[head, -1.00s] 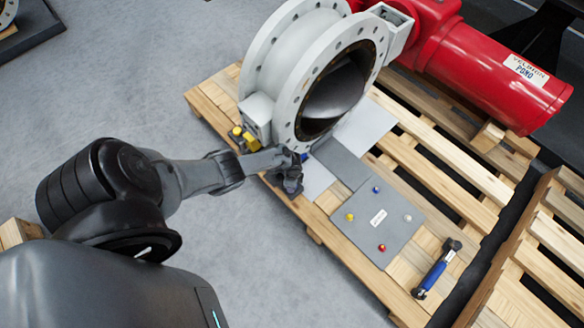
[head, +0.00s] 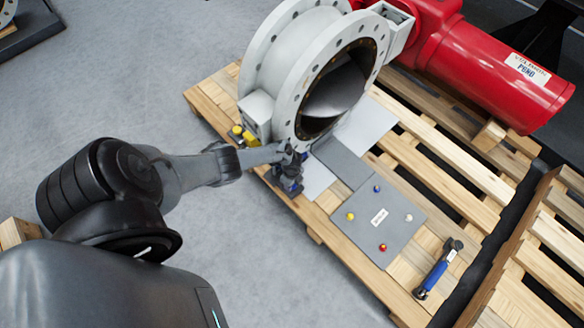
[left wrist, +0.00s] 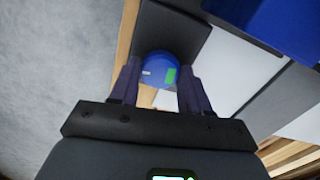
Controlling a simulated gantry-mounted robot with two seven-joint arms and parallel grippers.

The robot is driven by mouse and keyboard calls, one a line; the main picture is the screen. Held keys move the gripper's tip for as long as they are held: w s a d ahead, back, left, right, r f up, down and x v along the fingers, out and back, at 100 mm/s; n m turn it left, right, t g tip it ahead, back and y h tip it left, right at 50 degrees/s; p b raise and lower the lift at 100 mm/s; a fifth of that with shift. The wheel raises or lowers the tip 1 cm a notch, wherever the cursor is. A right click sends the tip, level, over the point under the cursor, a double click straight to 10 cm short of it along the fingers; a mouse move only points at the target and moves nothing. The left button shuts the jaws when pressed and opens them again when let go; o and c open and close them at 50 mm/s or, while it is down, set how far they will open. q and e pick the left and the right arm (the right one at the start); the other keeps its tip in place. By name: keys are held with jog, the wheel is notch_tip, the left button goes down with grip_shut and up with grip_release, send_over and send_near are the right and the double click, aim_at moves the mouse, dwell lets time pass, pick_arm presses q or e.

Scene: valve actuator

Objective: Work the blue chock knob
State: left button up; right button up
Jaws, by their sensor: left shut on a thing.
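The blue chock knob (left wrist: 158,68) shows in the left wrist view as a round blue cap with a white mark and a green mark. My left gripper (left wrist: 158,88) has one dark finger on each side of it and is shut on it. In the head view my left gripper (head: 289,184) is low at the foot of the grey valve (head: 310,65), over the pallet's near left edge. The gripper mostly hides the knob there. My right gripper is not in view.
A larger blue part (left wrist: 280,25) is close at the wrist view's upper right. The red actuator (head: 490,70) lies behind the valve. A grey plate (head: 378,222) with small coloured knobs and a blue-handled tool (head: 436,270) lie on the pallet (head: 310,225). Yellow parts (head: 243,137) sit beside the valve.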

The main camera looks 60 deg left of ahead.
pick_arm(q)
jog(key=o, duration=1.1)
jog(key=shift+c, duration=0.2)
jog(key=shift+r+p, duration=0.45)
jog(key=shift+r, duration=0.05)
notch_tip(320, 180, up, 10)
jog(key=p, duration=0.7)
jog(key=shift+p, duration=0.35)
jog(key=shift+s+f, duration=0.1)
